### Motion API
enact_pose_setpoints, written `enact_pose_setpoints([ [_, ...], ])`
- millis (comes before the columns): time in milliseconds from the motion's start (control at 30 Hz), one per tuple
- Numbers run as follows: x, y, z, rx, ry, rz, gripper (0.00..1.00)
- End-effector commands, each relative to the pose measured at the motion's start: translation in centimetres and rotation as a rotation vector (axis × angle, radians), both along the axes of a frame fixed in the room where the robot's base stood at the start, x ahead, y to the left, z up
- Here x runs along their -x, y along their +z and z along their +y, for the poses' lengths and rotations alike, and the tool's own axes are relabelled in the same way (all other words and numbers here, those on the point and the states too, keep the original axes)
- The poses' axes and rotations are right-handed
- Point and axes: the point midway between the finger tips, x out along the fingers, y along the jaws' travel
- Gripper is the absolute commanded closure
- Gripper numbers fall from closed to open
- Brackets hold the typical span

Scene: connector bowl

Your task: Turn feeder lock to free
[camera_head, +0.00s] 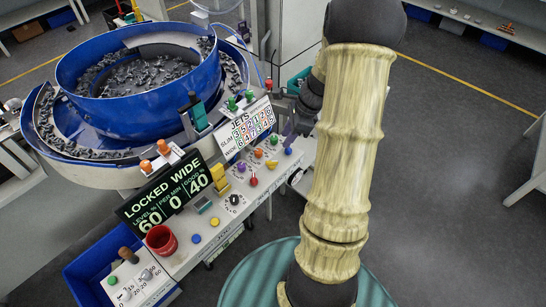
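The feeder's display (167,196) reads "LOCKED WIDE", with 60, 0 and 40 below. A black rotary knob (235,200) on a pale dial sits on the white control panel, right of the display; its markings are too small to read, so I cannot tell for sure that it is the feeder lock. My gripper (291,132) is dark and hangs near the panel's far right end, beside the jets board and apart from the black knob. My own arm partly hides it, and its fingers are too small to tell open from shut.
A blue bowl feeder (138,85) full of small dark parts stands behind the panel. A jets board (245,128) and several coloured knobs line the panel. A red cup (161,241) stands at its near end, beside a blue bin (88,268). Floor at right is clear.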

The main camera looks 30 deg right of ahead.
Motion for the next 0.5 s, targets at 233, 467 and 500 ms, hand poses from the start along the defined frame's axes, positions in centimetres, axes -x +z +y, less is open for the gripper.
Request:
enact_pose_setpoints([
  [233, -0.6, -4.2, 1.6, -0.003, 0.001, 0.003, 0.69],
  [467, -1.3, -7.8, 3.0, -0.004, 0.001, 0.003, 0.69],
  [500, -1.4, -8.4, 3.2, -0.003, 0.001, 0.003, 0.69],
])
